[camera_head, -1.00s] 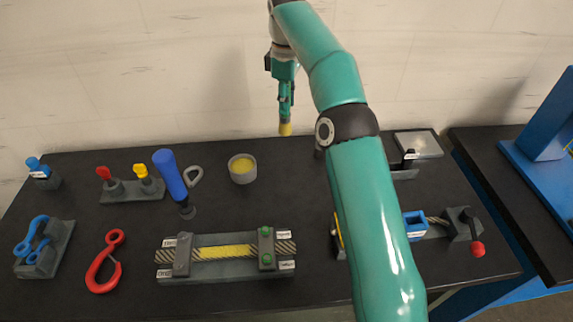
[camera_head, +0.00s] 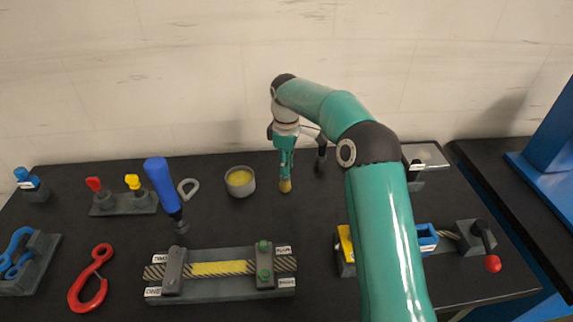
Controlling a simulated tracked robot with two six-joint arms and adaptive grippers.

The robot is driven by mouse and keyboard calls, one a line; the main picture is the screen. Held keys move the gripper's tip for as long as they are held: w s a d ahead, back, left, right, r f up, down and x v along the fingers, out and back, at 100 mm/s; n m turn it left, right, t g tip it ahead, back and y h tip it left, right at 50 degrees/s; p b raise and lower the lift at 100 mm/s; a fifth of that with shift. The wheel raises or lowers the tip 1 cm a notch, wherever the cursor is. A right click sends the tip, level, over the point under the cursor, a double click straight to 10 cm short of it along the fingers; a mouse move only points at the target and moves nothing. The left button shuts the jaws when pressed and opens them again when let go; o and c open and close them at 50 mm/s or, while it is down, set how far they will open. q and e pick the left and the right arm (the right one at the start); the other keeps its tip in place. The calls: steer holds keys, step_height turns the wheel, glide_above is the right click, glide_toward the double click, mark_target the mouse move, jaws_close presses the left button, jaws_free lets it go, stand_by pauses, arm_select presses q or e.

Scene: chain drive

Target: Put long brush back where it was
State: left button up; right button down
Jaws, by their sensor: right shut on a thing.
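My right gripper (camera_head: 286,160) is shut on the long brush (camera_head: 285,186), near the back of the black bench. Only the brush's yellow tip shows clearly below the fingers; it points down, close to the bench top. I cannot tell whether the tip touches the bench. Most of the handle is hidden by the gripper. A round grey tub (camera_head: 240,182) with yellow contents stands just left of the brush, apart from it. My left gripper is not in view.
A dark upright thing (camera_head: 321,155) stands right of the gripper. A blue-handled tool (camera_head: 162,185), a red hook (camera_head: 92,280) and a rope clamp block (camera_head: 215,290) are to the left and front. My right arm covers part of a yellow-and-blue fixture (camera_head: 346,240).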

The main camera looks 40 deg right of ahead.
steer(key=shift+f, duration=0.2)
steer(key=c, duration=0.9)
jaws_free()
steer(key=shift+f, duration=0.1)
step_height(320, 180, up, 12)
steer(key=shift+r+p, duration=0.1)
steer(key=shift+p, duration=0.9)
